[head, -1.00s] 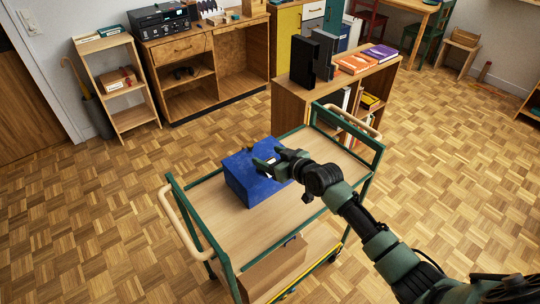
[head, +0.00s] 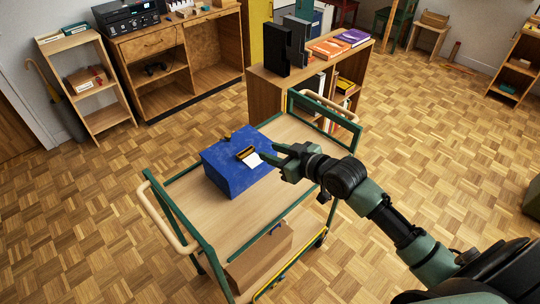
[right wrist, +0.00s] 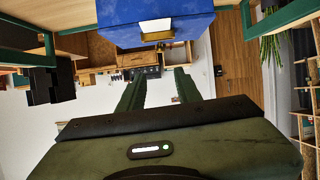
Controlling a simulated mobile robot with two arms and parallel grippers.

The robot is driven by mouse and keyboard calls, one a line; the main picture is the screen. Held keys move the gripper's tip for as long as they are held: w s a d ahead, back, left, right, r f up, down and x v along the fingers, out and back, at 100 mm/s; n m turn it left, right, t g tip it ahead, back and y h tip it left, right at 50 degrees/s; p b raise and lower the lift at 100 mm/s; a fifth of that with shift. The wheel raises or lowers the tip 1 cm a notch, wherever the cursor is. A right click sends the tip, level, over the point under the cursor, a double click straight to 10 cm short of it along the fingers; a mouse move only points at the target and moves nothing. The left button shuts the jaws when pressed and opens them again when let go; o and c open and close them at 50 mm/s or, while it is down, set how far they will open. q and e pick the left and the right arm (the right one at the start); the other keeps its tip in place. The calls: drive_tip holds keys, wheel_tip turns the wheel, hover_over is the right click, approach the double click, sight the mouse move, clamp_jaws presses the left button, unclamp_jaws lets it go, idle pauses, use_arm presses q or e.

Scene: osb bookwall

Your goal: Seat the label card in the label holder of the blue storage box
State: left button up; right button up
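The blue storage box (head: 222,174) stands on the trolley's top. Its brass-coloured label holder (head: 245,152) faces my right gripper, and the white label card (head: 253,160) shows at it. In the right wrist view the card (right wrist: 156,25) shows white with the brass edge of the holder (right wrist: 157,37) below it in the picture. I cannot tell how deep the card sits. My right gripper (head: 269,153) is just right of the box and card. Its two fingers stand apart with nothing between them in the right wrist view (right wrist: 158,82). My left gripper is not in view.
The trolley's wooden top (head: 240,217) has green rails and is bare in front of the box. A cardboard box (head: 262,260) is on its lower shelf. A low bookcase (head: 325,75) with books and black files stands behind. The parquet floor at left is free.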

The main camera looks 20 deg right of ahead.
sight(258, 164)
drive_tip(key=f+n, duration=0.2)
drive_tip(key=n, duration=0.1)
drive_tip(key=f+n+t, duration=0.1)
drive_tip(key=f+n, duration=0.1)
drive_tip(key=n, duration=0.1)
drive_tip(key=f+n+t, duration=0.1)
drive_tip(key=f+n, duration=0.1)
drive_tip(key=n, duration=0.1)
drive_tip(key=shift+s+d+f, duration=0.15)
drive_tip(key=shift+s+d, duration=0.1)
drive_tip(key=shift+d, duration=0.15)
drive_tip(key=shift+c, duration=0.9)
drive_tip(key=shift+s+f+n+t+y, duration=0.6)
drive_tip(key=shift+s+f+n+t, duration=1.05)
drive_tip(key=shift+n, duration=2.55)
drive_tip(key=shift+g, duration=0.55)
drive_tip(key=shift+f+b+x, duration=0.1)
drive_tip(key=shift+b+x, duration=0.9)
drive_tip(key=shift+x, duration=1.3)
drive_tip(key=shift+f+b+x, duration=0.15)
drive_tip(key=shift+b+x, duration=0.85)
drive_tip(key=shift+x, duration=1.35)
drive_tip(key=shift+d, duration=0.15)
clamp_jaws()
